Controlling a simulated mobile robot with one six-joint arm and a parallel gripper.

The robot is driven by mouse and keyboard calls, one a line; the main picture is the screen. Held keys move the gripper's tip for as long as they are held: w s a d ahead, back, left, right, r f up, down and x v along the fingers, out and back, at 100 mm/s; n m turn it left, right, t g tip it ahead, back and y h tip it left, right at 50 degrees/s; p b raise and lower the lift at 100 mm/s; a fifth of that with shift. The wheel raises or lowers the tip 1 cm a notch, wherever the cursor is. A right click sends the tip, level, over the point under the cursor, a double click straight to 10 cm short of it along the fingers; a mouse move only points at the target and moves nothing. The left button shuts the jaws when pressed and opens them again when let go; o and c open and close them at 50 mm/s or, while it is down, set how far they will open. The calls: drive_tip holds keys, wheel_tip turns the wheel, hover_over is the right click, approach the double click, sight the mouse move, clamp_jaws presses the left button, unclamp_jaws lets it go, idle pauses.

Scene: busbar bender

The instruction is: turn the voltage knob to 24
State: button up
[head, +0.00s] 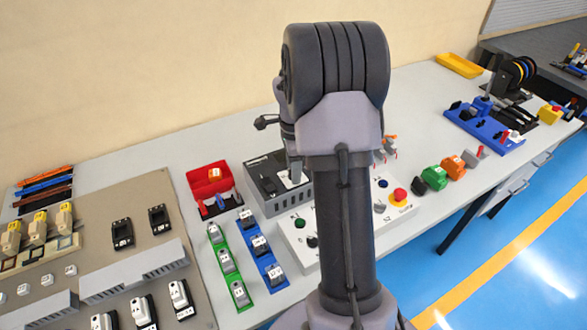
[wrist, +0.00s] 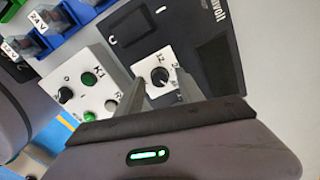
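The voltage knob (wrist: 160,76) is a small black knob with a light pointer mark, on a white plate with a 12 mark beside it in the wrist view. The plate is on the dark front of a unit with "volt" lettering (wrist: 212,32). That dark grey unit (head: 263,172) stands left of my arm in the head view, its knob partly hidden. My gripper (wrist: 161,84) has its two fingers apart, one towards each side of the knob. I cannot tell whether they touch it. The pointer's exact setting is too small to read.
A white control box (wrist: 88,88) with a black knob and green button sits close beside the unit. Green (head: 228,262) and blue (head: 262,250) module strips and a red bin (head: 208,179) lie to the left.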

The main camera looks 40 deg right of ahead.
clamp_jaws()
drive_tip(key=shift+r+n, duration=0.1)
drive_tip(key=shift+n, duration=0.2)
drive_tip(key=shift+n+p, duration=0.8)
drive_tip(key=shift+n, duration=0.1)
drive_tip(key=n+p, duration=0.2)
drive_tip(key=n, duration=0.1)
drive_tip(key=shift+r+n, duration=0.1)
drive_tip(key=shift+n, duration=0.2)
drive_tip(key=n+p, duration=0.2)
drive_tip(key=n, duration=0.3)
drive_tip(key=shift+w+n+p, duration=0.1)
drive_tip(key=shift+n+p, duration=0.2)
drive_tip(key=shift+p, duration=0.05)
drive_tip(key=shift+n, duration=0.3)
drive_tip(key=shift+o, duration=0.6)
unclamp_jaws()
